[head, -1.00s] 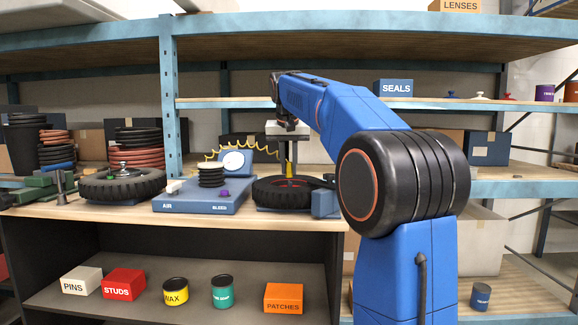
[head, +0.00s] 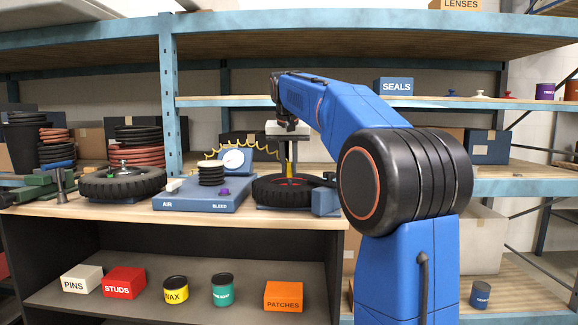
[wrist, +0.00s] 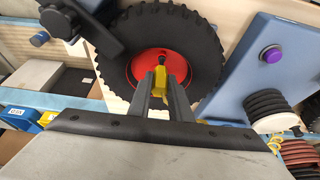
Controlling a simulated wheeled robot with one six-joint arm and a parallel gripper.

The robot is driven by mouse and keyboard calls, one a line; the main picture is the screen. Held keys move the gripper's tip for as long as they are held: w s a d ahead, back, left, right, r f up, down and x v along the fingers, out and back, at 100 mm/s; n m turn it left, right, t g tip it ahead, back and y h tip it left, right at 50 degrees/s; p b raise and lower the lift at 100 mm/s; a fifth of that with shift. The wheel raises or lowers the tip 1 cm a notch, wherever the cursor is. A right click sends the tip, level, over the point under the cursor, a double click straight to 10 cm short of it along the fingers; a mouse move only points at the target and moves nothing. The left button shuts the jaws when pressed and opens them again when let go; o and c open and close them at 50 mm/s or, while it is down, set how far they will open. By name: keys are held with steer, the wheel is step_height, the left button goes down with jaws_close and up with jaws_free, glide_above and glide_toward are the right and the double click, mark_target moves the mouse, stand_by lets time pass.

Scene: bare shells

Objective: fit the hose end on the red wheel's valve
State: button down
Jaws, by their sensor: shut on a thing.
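The red wheel is a black tyre (head: 262,189) with a red hub, lying flat at the right of the bench; its red hub (wrist: 150,66) fills the upper middle of the wrist view. My gripper (head: 290,160) points down over the hub and is shut on the yellow hose end (wrist: 160,78). A dark upright valve stem (wrist: 161,59) shows at the hub's middle, just beyond the hose end. I cannot tell whether the two touch. The yellow coiled hose (head: 235,143) runs from behind the gauge to the gripper.
The blue air unit (head: 197,200) with a round gauge (head: 233,161), black bellows (head: 211,174) and purple knob stands left of the wheel. Another tyre (head: 122,186) lies at the left. A blue block (head: 326,202) stands close at the wheel's right. A shelf post (head: 170,95) rises behind.

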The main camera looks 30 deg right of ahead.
steer(key=shift+f, duration=1.25)
stand_by(1.6)
steer(key=c, duration=1.2)
jaws_free()
steer(key=shift+o, duration=0.5)
steer(key=shift+r, duration=0.1)
steer(key=shift+o, duration=0.8)
steer(key=shift+r, duration=0.35)
steer(key=shift+r, duration=1.15)
steer(key=shift+r, duration=3.4)
